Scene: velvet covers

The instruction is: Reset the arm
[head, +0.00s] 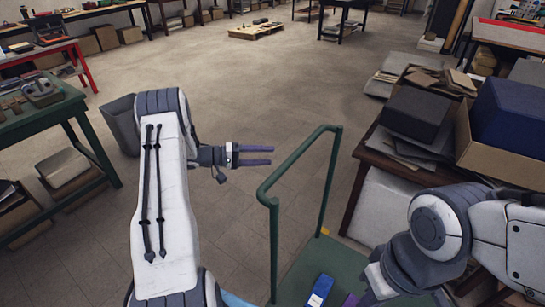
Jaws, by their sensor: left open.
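My left arm reaches forward from the bottom of the head view, and its gripper (271,155) points right. Its two dark purple fingers are apart with nothing between them, in the air over the floor. My right arm comes in from the right and bends down over a green cart platform (300,270). Its wrist is low near the bottom edge; a small purple piece there may be a finger of the right gripper (351,300). Whether those fingers are open is hidden.
A green handrail (300,158) rises from the cart right of my left gripper. A blue item (320,290) lies on the platform. At right, a table holds dark cushion-like blocks (413,114) and a cardboard box (490,150). A green table (40,118) stands left. The middle floor is clear.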

